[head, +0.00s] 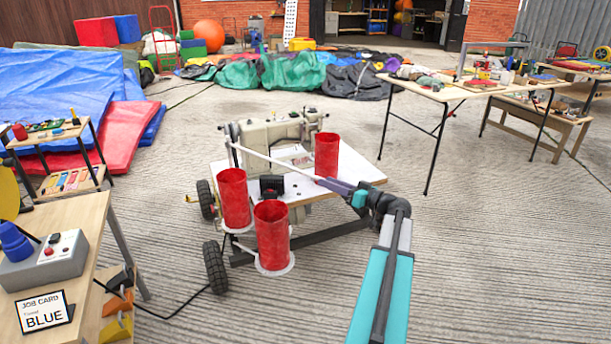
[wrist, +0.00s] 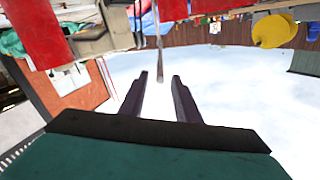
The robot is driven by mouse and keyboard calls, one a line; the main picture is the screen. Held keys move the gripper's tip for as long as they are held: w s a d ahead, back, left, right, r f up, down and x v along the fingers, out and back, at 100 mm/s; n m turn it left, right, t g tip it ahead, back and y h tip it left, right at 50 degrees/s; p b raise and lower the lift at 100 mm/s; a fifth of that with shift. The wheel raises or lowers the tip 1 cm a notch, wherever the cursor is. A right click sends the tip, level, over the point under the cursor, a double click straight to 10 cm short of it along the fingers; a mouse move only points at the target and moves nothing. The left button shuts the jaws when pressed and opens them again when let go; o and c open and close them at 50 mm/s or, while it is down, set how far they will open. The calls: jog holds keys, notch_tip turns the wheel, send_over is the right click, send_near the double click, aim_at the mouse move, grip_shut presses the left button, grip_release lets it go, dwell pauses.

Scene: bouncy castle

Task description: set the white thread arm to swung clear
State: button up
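The white thread arm (head: 275,161) is a thin pale rod on the sewing machine (head: 280,130). It slants from the machine's left end down to the right, across the front of the machine, towards my gripper (head: 322,182). In the wrist view the rod (wrist: 158,35) comes down from the top, and its end shows in the gap at my gripper's fingertips (wrist: 160,78). The two dark fingers are apart, with clear space between them. I cannot tell whether the rod's end lies between the fingers or just beyond them.
Red thread cones stand around the machine: one (head: 327,154) behind my gripper, two (head: 234,199) (head: 271,233) at the front left. The machine sits on a wheeled cart with a white top (head: 357,172). A side table with a job card reading BLUE (head: 44,311) is at left.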

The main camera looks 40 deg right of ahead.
aim_at(306, 173)
jog(key=w, duration=0.3)
jog(key=w+a, duration=0.1)
jog(key=w, duration=0.6)
jog(key=shift+w+a+b, duration=0.15)
jog(key=shift+a+b, duration=0.05)
jog(key=shift+b, duration=0.2)
grip_shut()
